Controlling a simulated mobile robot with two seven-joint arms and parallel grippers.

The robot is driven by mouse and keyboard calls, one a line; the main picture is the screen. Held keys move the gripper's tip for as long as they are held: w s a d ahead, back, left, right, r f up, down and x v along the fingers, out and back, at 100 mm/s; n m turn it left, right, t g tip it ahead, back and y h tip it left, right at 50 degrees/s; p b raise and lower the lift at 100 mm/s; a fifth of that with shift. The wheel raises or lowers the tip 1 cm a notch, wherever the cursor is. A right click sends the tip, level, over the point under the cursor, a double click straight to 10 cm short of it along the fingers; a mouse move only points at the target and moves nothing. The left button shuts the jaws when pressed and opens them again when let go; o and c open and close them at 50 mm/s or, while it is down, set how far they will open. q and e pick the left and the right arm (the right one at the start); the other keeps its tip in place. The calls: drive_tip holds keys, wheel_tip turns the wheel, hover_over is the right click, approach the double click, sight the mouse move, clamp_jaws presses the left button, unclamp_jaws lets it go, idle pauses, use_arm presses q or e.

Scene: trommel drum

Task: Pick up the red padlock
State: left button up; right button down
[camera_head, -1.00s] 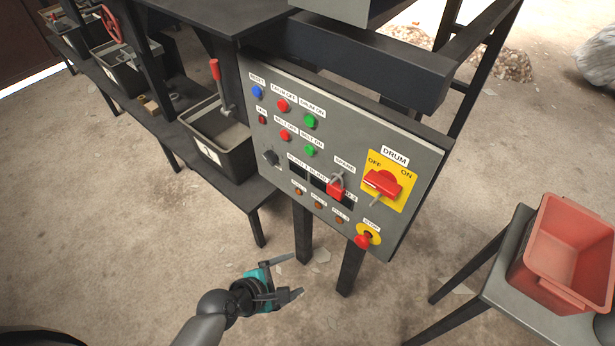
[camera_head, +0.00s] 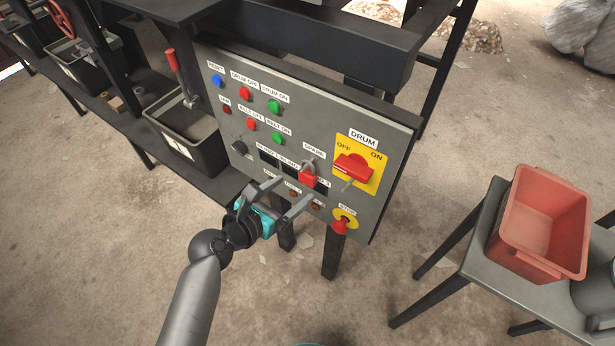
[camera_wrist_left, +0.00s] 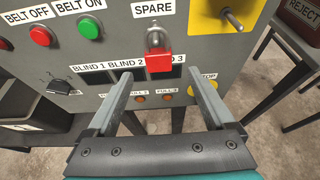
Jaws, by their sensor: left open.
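The red padlock (camera_head: 310,178) hangs by its grey shackle on the grey control panel (camera_head: 228,110), under the SPARE label.
A red DRUM switch (camera_head: 353,167) on a yellow plate and a red STOP knob (camera_head: 339,227) stick out right of the padlock. A red bin (camera_head: 545,225) stands on a grey table (camera_head: 480,250) at right. A dark bin (camera_head: 190,135) stands left of the panel.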

sight(305, 179)
use_arm(q)
drive_tip(key=shift+b+x, duration=0.95)
drive_tip(key=shift+x, duration=2.15)
drive_tip(key=shift+w+r, duration=0.1)
drive_tip(key=shift+r, duration=0.05)
drive_tip(key=shift+c, duration=0.4)
clamp_jaws()
